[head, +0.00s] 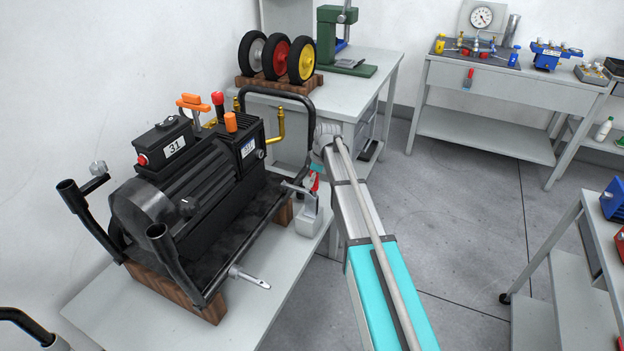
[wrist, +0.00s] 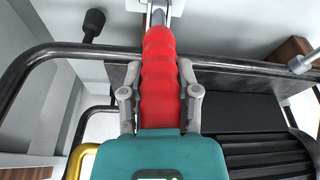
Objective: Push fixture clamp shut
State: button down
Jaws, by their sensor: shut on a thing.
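The fixture clamp shows in the head view as a red handle (head: 315,183) above a light grey metal body (head: 308,220), beside the right side of the black machine frame. In the wrist view the ribbed red handle (wrist: 161,75) runs up the middle of the picture to a metal end at the top. My gripper (wrist: 160,88) is shut on this handle, with one grey finger on each side. In the head view my gripper (head: 315,174) is mostly hidden behind my arm. I cannot tell how far the clamp is closed.
The black machine (head: 185,190) stands on wooden blocks on a grey table (head: 130,320), with its tube frame (wrist: 240,68) close to my gripper. Behind it is a bench (head: 345,90) with several wheels (head: 277,58). Open floor (head: 450,200) lies to the right.

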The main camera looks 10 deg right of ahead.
jog(key=shift+w+a, duration=0.1)
jog(key=shift+a, duration=0.1)
jog(key=c, duration=0.6)
grip_release()
jog(key=shift+o, duration=1.3)
jog(key=shift+d, duration=0.15)
